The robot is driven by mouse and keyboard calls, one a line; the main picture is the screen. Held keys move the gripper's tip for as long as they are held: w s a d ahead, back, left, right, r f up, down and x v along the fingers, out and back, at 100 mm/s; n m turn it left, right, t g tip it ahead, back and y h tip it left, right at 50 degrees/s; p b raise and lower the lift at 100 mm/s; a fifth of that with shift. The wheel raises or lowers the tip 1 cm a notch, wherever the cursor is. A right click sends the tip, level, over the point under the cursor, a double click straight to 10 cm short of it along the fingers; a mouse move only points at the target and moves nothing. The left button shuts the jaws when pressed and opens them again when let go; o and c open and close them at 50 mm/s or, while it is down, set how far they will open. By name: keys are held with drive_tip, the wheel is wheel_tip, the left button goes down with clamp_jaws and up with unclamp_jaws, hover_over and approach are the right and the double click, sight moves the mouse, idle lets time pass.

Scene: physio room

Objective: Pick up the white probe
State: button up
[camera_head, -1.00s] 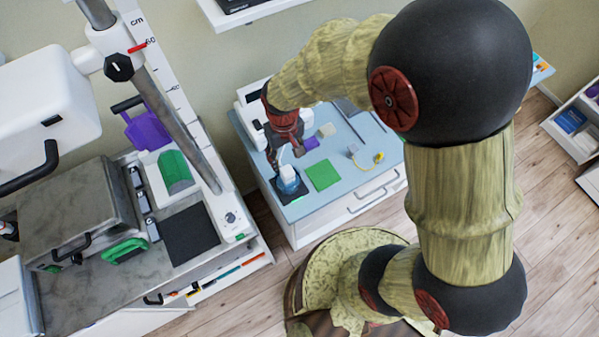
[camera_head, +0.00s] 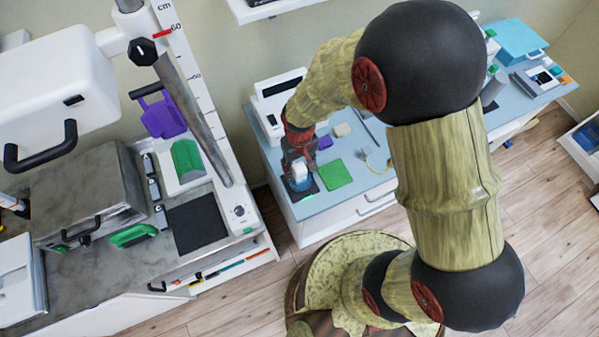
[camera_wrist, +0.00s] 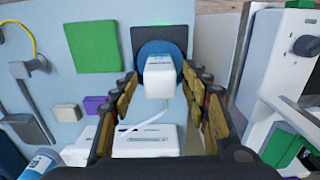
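The white probe (camera_wrist: 159,76) stands in a round blue holder (camera_wrist: 173,50) on a black pad (camera_wrist: 146,36), with a white cable running from it toward a white unit (camera_wrist: 146,140). In the wrist view my gripper (camera_wrist: 163,80) is open, with one finger on each side of the probe and visible gaps between. In the head view my gripper (camera_head: 297,160) is down at the probe (camera_head: 299,172) near the front left of the light blue table top (camera_head: 322,202). The fingers partly hide the probe there.
A green square (camera_head: 335,174) lies right of the black pad. A purple block (camera_head: 325,142) and a beige block (camera_head: 342,130) lie behind it. A grey plug with a yellow cable (camera_wrist: 38,62) is farther off. A cart (camera_head: 240,212) stands close on the left.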

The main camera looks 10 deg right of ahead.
clamp_jaws()
idle(0.5)
drive_tip(key=shift+r, duration=0.1)
